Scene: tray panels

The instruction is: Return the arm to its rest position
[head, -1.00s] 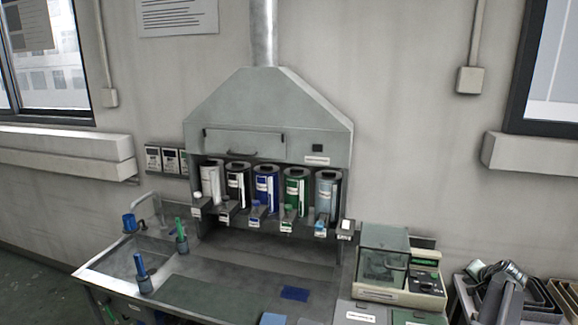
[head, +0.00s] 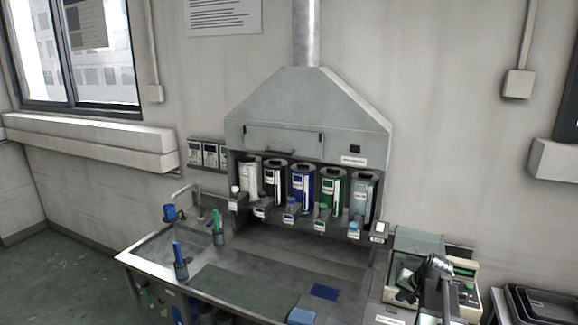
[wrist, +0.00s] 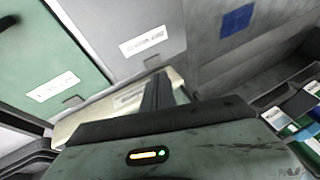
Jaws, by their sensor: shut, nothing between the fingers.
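My arm (head: 436,272) shows at the lower right of the head view, dark and folded, in front of the bench-top device with the clear lid. Its gripper end is small and hard to make out there. In the wrist view my gripper (wrist: 157,92) appears as dark fingers held together beyond a grey-green housing with a small orange light. Nothing shows between the fingers. Below them lie grey and green panels with white labels.
A steel bench (head: 150,262) with a sink stands ahead under a grey hood (head: 310,105). Several coloured canisters (head: 303,185) line its back. A blue patch (head: 324,292) lies on the bench top. Dark trays (head: 540,303) are stacked at the right. Open floor (head: 60,280) shows at the left.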

